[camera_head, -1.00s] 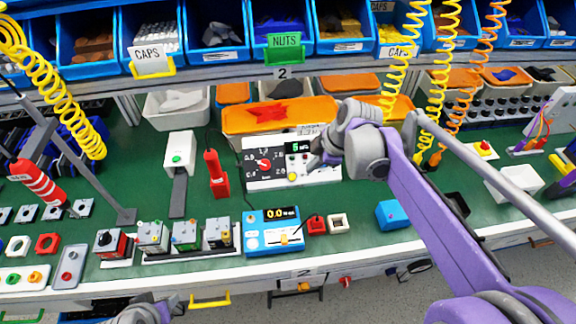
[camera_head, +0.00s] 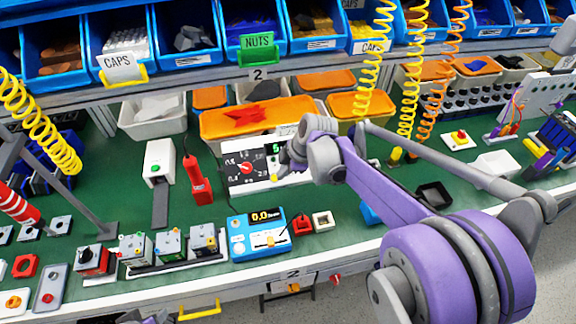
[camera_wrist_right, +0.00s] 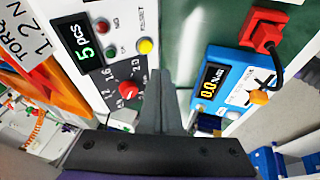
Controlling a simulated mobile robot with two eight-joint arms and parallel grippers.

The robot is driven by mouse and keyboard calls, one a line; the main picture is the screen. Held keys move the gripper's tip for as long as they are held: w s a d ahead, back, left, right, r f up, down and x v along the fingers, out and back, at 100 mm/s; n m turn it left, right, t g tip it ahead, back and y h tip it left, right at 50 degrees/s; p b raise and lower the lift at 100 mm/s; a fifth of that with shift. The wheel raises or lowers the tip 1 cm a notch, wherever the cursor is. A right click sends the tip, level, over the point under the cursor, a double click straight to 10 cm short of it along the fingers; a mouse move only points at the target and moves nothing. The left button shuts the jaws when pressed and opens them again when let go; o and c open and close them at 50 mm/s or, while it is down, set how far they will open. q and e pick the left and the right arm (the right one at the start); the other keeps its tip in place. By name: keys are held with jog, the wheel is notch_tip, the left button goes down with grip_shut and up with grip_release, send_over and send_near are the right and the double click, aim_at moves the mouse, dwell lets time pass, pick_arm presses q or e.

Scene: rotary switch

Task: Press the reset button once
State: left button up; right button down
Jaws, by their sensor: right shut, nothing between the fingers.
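The white control panel (camera_head: 238,180) stands on the green bench, with a red-pointer dial (camera_wrist_right: 129,90) and a green "5 pcs" display (camera_wrist_right: 85,54). In the right wrist view it carries a red button (camera_wrist_right: 103,25), a green button (camera_wrist_right: 112,50) and a yellow button (camera_wrist_right: 145,46) beside small lettering that seems to read RESET. My right gripper (camera_wrist_right: 159,73) is shut and empty, its tips just below the yellow button in that picture; contact cannot be judged. It also shows at the panel's right part in the head view (camera_head: 284,163). Only a bit of my left arm shows at the bottom edge.
A blue meter (camera_head: 258,236) reading 0.0 stands in front of the panel, with a red connector (camera_head: 302,224) beside it. A red handheld tool (camera_head: 199,182) stands left of the panel. An orange tray (camera_head: 217,124) is behind. Yellow coiled hoses hang nearby.

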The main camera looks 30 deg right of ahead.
aim_at(274, 180)
jog(key=w+f, duration=0.2)
jog(key=f, duration=0.1)
jog(key=w+f, duration=0.1)
jog(key=f, duration=0.1)
jog(key=shift+w, duration=0.3)
jog(key=shift+d, duration=0.1)
